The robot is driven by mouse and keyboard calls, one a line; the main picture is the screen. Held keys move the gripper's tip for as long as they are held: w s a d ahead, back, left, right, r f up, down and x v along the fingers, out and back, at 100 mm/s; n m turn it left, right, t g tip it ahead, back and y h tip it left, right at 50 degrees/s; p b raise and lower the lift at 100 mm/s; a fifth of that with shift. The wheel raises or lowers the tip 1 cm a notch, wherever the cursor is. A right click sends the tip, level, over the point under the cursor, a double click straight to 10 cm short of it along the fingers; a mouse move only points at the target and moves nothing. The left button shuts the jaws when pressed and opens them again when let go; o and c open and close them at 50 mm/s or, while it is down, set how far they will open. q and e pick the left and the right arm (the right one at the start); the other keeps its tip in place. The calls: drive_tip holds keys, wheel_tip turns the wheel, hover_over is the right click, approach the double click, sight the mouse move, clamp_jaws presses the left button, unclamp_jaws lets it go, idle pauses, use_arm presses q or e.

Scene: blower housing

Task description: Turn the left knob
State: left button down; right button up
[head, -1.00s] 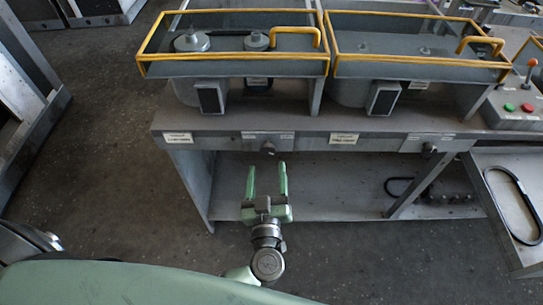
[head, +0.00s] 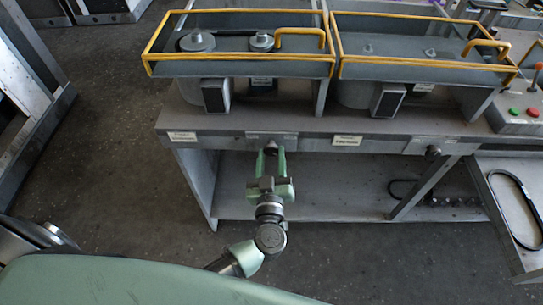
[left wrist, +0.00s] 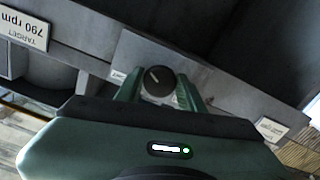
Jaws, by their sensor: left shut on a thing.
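The left knob (head: 271,144) is a small dark round knob on the front edge of the grey bench. In the left wrist view the knob (left wrist: 158,82) shows a pale pointer line on its black face. My left gripper (head: 271,153) reaches up to the knob from the front. In the left wrist view its green fingers (left wrist: 160,88) stand on both sides of the knob, shut on it. In the head view the fingertips partly hide the knob. My right gripper is not in view.
A second knob (head: 433,152) sits further right on the bench front. Two yellow-railed blower housings stand on top. A control box with red and green buttons (head: 523,112) is at the right. A tray (head: 492,200) holds a black belt. Floor at left is clear.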

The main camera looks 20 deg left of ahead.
use_arm(q)
drive_tip(key=m+p, duration=0.3)
drive_tip(key=p, duration=0.2)
drive_tip(key=m+p, duration=0.4)
drive_tip(key=p, duration=0.1)
drive_tip(key=shift+s+r+p, duration=0.1)
drive_tip(key=shift+r+p, duration=0.1)
drive_tip(key=shift+p, duration=0.2)
drive_tip(key=shift+a+m+p, duration=0.1)
drive_tip(key=shift+m+p, duration=0.8)
drive_tip(key=shift+m, duration=0.3)
drive_tip(key=shift+f+m+p, duration=0.15)
drive_tip(key=shift+m+p, duration=0.5)
drive_tip(key=shift+m, duration=0.45)
drive_tip(key=c, duration=0.9)
unclamp_jaws()
drive_tip(key=shift+a, duration=0.1)
